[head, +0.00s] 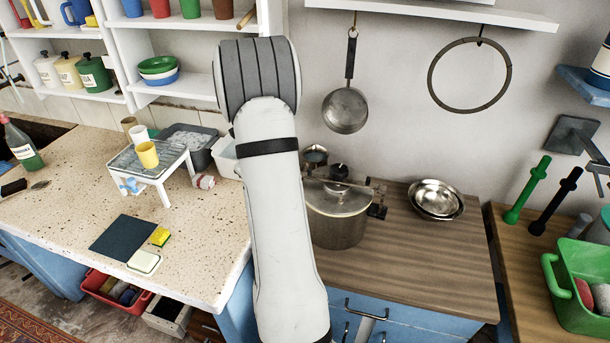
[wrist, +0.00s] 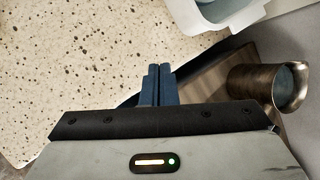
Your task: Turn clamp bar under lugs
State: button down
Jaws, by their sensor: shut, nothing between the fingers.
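A metal pot (head: 338,228) with a lid stands on the wooden worktop, partly hidden by my arm in the head view. A thin clamp bar (head: 358,186) lies across the top of its lid, near a dark knob (head: 338,172). A dark fitting, perhaps a lug, (head: 378,209) shows at the pot's right rim; the left side is hidden. My gripper (wrist: 158,70) is shut and empty in the wrist view, above the edge of the speckled counter. My arm hides it in the head view. The pot is not recognisable in the wrist view.
A metal jug (wrist: 265,87) is right of my fingers; it also shows behind the pot (head: 315,156). A pale tub (wrist: 215,14) is at the wrist view's top. Metal bowls (head: 437,198) stand right of the pot. A pan (head: 345,110) hangs above. The worktop's front right is clear.

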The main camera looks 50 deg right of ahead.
jog(key=s+a+f+m+g+h+p, duration=0.1)
jog(key=s+a+f+m+h+p, duration=0.1)
jog(key=s+a+f+h, duration=0.4)
jog(key=s+a+r+n+g+h+p, duration=0.25)
jog(key=s+r+h, duration=0.7)
jog(key=s, duration=0.55)
jog(key=shift+g, duration=0.25)
jog(key=d+b, duration=0.3)
jog(key=d, duration=0.1)
jog(key=w+d+b, duration=0.1)
jog(key=d+b, duration=0.2)
jog(key=w+d+b, duration=0.1)
jog(key=d+b, duration=0.2)
jog(key=d, duration=0.1)
jog(key=shift+w+d+r, duration=0.2)
jog(key=shift+d+r, duration=0.15)
jog(key=shift+w+d+f, duration=0.1)
jog(key=shift+w+d, duration=0.4)
jog(key=shift+w, duration=0.15)
